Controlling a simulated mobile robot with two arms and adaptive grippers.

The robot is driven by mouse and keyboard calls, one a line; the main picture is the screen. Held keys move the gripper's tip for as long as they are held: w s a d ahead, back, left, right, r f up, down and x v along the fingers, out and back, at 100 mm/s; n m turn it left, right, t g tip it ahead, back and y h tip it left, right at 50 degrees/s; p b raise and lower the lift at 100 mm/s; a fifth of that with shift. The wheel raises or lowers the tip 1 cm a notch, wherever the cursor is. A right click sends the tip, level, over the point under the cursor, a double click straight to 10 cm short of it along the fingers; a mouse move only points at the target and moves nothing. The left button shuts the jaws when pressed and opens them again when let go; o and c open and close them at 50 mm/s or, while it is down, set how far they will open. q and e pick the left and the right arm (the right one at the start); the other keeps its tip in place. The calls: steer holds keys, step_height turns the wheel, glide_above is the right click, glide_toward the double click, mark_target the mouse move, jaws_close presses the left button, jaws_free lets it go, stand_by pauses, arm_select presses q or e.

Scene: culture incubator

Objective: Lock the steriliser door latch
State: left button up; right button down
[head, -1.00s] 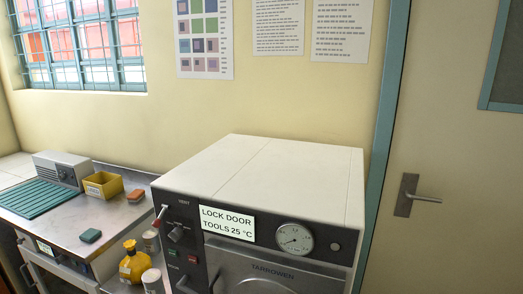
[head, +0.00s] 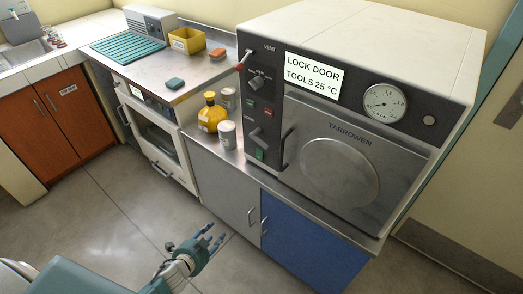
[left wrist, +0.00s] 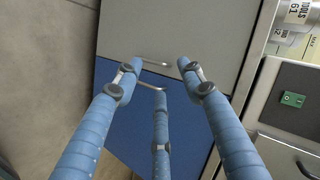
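The steriliser (head: 395,40) stands on a counter, and its display reads "LOCK DOOR" and "TOOLS 25 °C". Its metal door (head: 400,185), marked TARROWEN, looks closed against the front. A dark upright handle (head: 288,147) is at the door's left edge. A small grey lever (head: 257,136) sits left of it on the control panel, above a green switch (head: 260,154); I cannot tell which is the latch. The switch also shows in the left wrist view (left wrist: 292,98). My left gripper (head: 212,238) is open and empty, low in front of the cabinets. My right gripper is out of view.
A grey cabinet door (head: 222,188) and a blue one (head: 305,245) are below the steriliser. A yellow bottle (head: 211,115) and two cans, one at the front (head: 226,134), stand left of it. The floor (head: 110,215) in front is clear.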

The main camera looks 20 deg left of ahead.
arm_select(q)
steer(key=w+d+r+m+t+h+b, duration=0.1)
steer(key=w+r+m+t, duration=0.15)
steer(key=w+r, duration=0.4)
steer(key=w+d+r+m+t+h+b, duration=0.1)
steer(key=w+r+m+t+b, duration=0.2)
steer(key=r, duration=0.6)
steer(key=m+h, duration=0.4)
steer(key=m, duration=0.4)
glide_toward(260, 145)
steer(key=p+x, duration=0.1)
steer(key=x, duration=0.9)
steer(key=shift+w+f, duration=0.1)
steer(key=shift+w, duration=0.15)
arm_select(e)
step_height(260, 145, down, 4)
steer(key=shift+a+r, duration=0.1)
